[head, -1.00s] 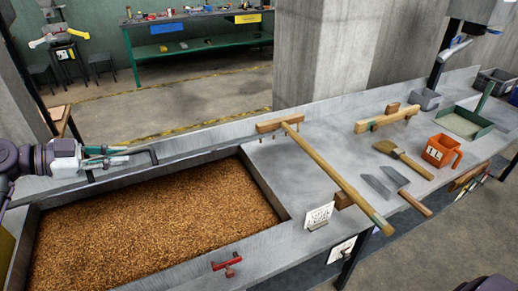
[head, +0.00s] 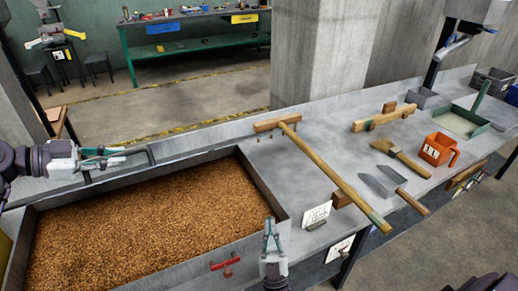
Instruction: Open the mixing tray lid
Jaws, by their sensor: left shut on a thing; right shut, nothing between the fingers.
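The mixing tray (head: 265,186) is a grey metal box filled with brown grain, and its grain surface is uncovered in view. I cannot make out a separate lid panel. A dark bent handle (head: 151,157) stands at the tray's back left edge. My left gripper (head: 116,153) is shut on this handle, reaching in from the left. A red latch (head: 226,265) sits on the tray's front wall. My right gripper (head: 271,226) is shut and empty, pointing up in front of the tray's front right corner, to the right of the latch.
A long wooden rake (head: 335,175) lies on the bench right of the tray. A small white card (head: 317,214) stands near its handle. Farther right are a brush (head: 402,158), scrapers (head: 388,173), an orange measuring cup (head: 437,150) and a green dustpan (head: 460,122).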

